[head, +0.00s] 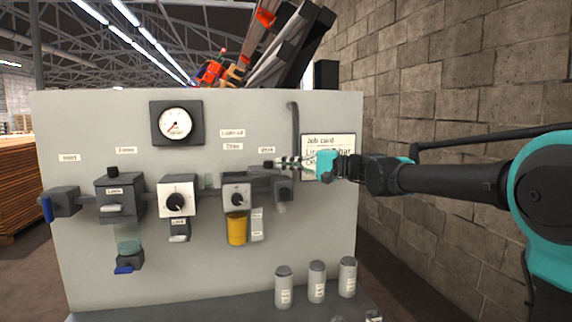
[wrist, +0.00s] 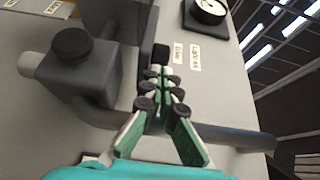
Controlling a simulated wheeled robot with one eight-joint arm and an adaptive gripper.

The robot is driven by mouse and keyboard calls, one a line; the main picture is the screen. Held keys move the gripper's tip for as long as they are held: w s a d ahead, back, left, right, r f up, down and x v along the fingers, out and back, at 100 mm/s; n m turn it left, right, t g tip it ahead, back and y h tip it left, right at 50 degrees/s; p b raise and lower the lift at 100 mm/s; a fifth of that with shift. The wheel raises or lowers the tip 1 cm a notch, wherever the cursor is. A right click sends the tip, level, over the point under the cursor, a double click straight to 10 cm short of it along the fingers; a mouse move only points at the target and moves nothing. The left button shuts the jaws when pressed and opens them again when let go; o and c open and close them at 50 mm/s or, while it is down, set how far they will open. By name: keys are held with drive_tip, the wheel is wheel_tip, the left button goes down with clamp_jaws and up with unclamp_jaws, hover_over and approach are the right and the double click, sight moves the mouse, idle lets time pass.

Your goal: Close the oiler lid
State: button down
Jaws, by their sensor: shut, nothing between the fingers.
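The oiler (head: 237,191) is a grey block on the panel with a yellow bowl (head: 237,229) below it. A small dark piece (head: 268,164) shows above and right of the oiler, at my fingertips; it may be the lid, but its angle is unclear. In the wrist view a black piece (wrist: 160,52) stands just beyond the fingertips. My gripper (head: 279,162) reaches in from the right, above the vent block. It is shut and empty; its fingertips (wrist: 159,75) meet close to the black piece. I cannot tell whether they touch it.
The vent block (head: 283,190) with its dark knob (wrist: 72,44) lies close below my gripper. A vertical pipe (head: 294,122) rises beside it. A gauge (head: 175,122) and other line units (head: 178,196) are further left. Several grey canisters (head: 317,282) stand on the ledge below.

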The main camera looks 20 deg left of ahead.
sight(255, 169)
drive_tip(key=s+a, duration=0.1)
drive_tip(key=a, duration=0.1)
drive_tip(key=s+a, duration=0.2)
drive_tip(key=a, duration=0.1)
drive_tip(key=s+a, duration=0.1)
drive_tip(key=a, duration=0.1)
drive_tip(key=shift+s+a, duration=0.25)
drive_tip(key=shift+s, duration=0.1)
drive_tip(key=shift+w, duration=0.1)
